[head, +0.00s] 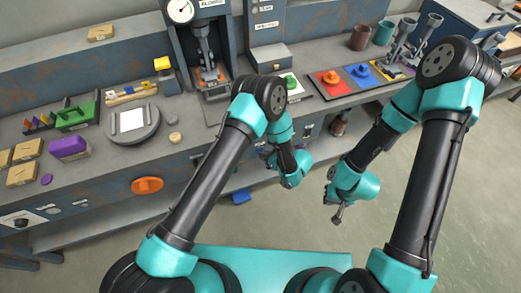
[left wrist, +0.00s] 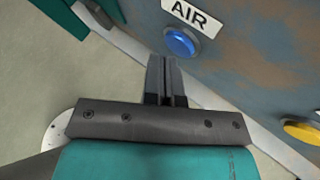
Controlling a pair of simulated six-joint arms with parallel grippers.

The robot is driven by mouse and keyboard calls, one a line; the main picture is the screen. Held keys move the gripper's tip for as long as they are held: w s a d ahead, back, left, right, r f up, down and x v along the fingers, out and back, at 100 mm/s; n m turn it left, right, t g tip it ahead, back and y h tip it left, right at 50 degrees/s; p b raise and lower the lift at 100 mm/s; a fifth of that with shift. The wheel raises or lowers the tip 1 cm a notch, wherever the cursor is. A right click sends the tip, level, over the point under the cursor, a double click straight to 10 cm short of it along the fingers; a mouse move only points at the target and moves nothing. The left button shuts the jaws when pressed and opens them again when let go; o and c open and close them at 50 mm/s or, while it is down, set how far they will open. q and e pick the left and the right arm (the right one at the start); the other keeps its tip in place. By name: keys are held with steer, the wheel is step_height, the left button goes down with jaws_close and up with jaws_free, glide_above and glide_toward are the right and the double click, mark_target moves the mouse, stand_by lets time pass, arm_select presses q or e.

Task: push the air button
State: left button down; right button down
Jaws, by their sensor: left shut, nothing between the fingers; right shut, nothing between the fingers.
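The air button is a round blue button (left wrist: 181,42) below a white AIR label (left wrist: 190,15) on a worn grey-blue panel in the left wrist view. My left gripper (left wrist: 164,62) is shut and empty, its fingertips just short of the button in the picture, slightly to its left. I cannot tell whether they touch it. In the head view my left gripper (head: 268,152) is near the bench front, where I cannot make out the button. My right gripper (head: 338,215) is shut and empty, hanging over the floor in front of the bench.
A yellow button (left wrist: 302,132) sits on the same panel to the right. An orange knob (head: 147,185) is on the bench front. Open floor lies before the bench.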

arm_select(q)
steer(key=shift+w+a, duration=0.15)
steer(key=shift+w, duration=0.2)
stand_by(0.6)
stand_by(0.3)
steer(key=shift+s+d, duration=0.35)
steer(key=shift+s, duration=0.45)
steer(key=s, duration=0.1)
steer(key=s+d, duration=0.1)
steer(key=s, duration=0.1)
steer(key=s+d, duration=0.1)
steer(key=shift+s, duration=0.25)
stand_by(0.8)
